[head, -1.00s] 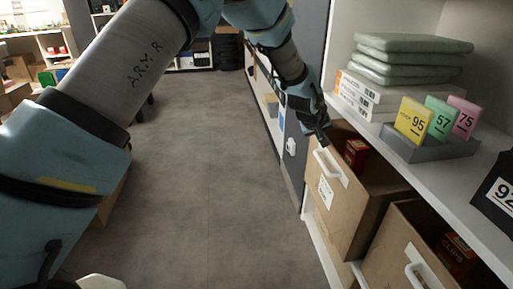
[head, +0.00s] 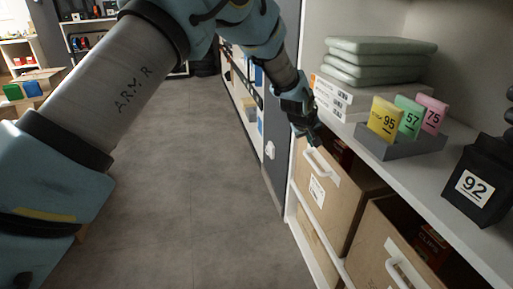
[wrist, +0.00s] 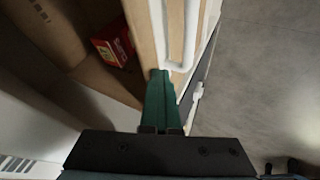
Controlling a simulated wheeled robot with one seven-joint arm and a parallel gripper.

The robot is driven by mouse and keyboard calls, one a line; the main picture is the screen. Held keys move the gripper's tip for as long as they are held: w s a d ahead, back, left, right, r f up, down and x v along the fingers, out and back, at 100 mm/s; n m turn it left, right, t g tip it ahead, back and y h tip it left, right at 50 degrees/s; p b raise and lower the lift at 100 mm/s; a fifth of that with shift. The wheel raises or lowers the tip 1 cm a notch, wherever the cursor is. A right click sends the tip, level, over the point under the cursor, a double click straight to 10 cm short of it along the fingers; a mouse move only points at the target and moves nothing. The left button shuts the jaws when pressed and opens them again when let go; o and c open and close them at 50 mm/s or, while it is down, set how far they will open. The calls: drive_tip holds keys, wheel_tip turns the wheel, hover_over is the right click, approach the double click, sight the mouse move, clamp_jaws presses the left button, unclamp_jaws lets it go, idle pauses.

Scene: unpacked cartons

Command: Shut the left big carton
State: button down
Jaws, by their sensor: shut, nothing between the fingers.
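The left big carton (head: 325,192) is brown, with a white handle and label on its front. It stands partly out of the shelf, and its open top shows. In the wrist view I see its front panel (wrist: 142,30) from above, with a red box (wrist: 113,45) inside. My gripper (head: 313,138) is shut and empty at the carton's upper front edge. In the wrist view its fingertips (wrist: 160,74) reach the top edge of the front panel, beside the handle. I cannot tell whether they touch it.
A second open carton (head: 368,240) stands to the right and also sticks out. The shelf board (head: 405,180) above carries folded green cloths (head: 375,60), a grey tray (head: 405,148) with numbered cards and a black box (head: 480,185). The floor (head: 190,190) at left is clear.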

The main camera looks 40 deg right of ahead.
drive_tip(key=p+v, duration=0.1)
drive_tip(key=v, duration=0.9)
drive_tip(key=shift+a+r, duration=0.15)
drive_tip(key=shift+r, duration=0.2)
drive_tip(key=w+a+n+t+y, duration=0.1)
drive_tip(key=w+a, duration=0.5)
drive_tip(key=a, duration=0.4)
drive_tip(key=w+a+r+y, duration=0.1)
drive_tip(key=w+a+y, duration=0.1)
drive_tip(key=w+a, duration=0.6)
drive_tip(key=w+a+n+t+y, duration=0.1)
drive_tip(key=w+a, duration=0.2)
drive_tip(key=a, duration=0.8)
drive_tip(key=s+a+n+g+y, duration=0.15)
drive_tip(key=s+a, duration=0.25)
drive_tip(key=a, duration=1.2)
drive_tip(key=s+a+n+g+y, duration=0.15)
drive_tip(key=s+a, duration=0.25)
drive_tip(key=a, duration=1.2)
wheel_tip(320, 180, up, 24)
drive_tip(key=p, duration=2.4)
drive_tip(key=shift+t, duration=0.4)
